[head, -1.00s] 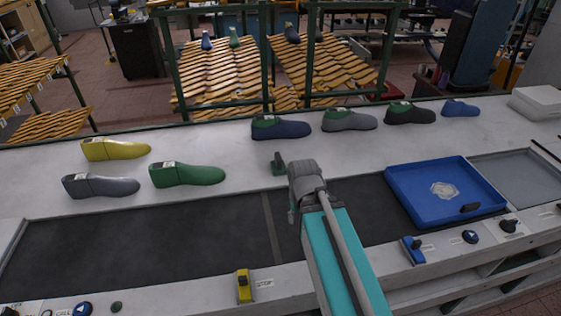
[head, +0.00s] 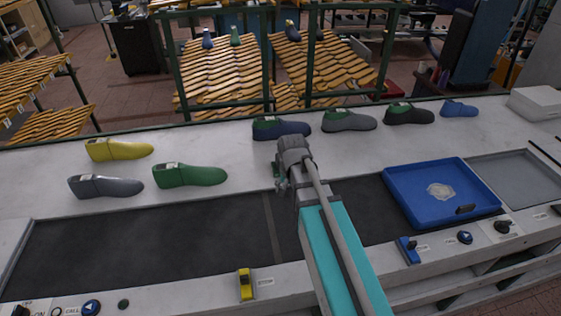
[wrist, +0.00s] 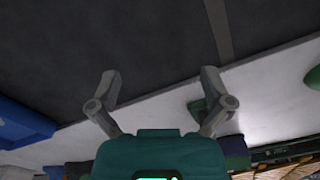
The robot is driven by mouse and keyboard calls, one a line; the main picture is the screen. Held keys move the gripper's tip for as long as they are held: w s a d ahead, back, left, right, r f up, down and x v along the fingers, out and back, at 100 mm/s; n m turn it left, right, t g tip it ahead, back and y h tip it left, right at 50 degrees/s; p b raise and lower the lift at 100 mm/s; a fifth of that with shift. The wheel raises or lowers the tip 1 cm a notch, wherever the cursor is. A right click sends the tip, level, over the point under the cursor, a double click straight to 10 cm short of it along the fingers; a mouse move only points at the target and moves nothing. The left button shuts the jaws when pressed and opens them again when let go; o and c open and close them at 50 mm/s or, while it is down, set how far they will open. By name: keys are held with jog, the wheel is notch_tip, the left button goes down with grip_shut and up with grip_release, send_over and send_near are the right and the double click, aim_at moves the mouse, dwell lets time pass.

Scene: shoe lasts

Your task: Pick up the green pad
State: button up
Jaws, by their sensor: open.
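A small green object (head: 278,166), possibly the green pad, is on the white tabletop beside the belt's far edge. My gripper (head: 284,183) partly hides it in the head view. In the wrist view my gripper (wrist: 160,76) is open and empty, its two fingers wide apart over the dark belt and table edge. A small green patch (wrist: 197,106), likely the same object, shows by the right finger, partly hidden behind it. I cannot tell whether finger and object touch.
A green shoe last (head: 190,175), a grey one (head: 105,187) and a yellow one (head: 118,149) lie to the left. Several darker lasts (head: 348,121) line the back. A blue tray (head: 410,205) is right. The dark belt (head: 150,240) is clear at left.

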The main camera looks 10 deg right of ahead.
aim_at(279, 163)
jog(key=w+r+m+p, duration=0.4)
jog(key=w+m, duration=0.2)
jog(key=w, duration=0.4)
jog(key=w+r+m+p, duration=0.4)
jog(key=w+r+m, duration=0.1)
jog(key=w, duration=0.5)
jog(key=shift+a+m, duration=0.2)
jog(key=shift+m, duration=0.7)
jog(key=shift+f, duration=0.2)
notch_tip(279, 163, down, 8)
jog(key=b, duration=0.8)
jog(key=shift+f+b, duration=0.1)
jog(key=shift+b, duration=0.2)
jog(key=shift+f, duration=0.1)
jog(key=shift+d+f+b, duration=0.2)
jog(key=shift+f+b, duration=2.35)
jog(key=shift+b, duration=0.1)
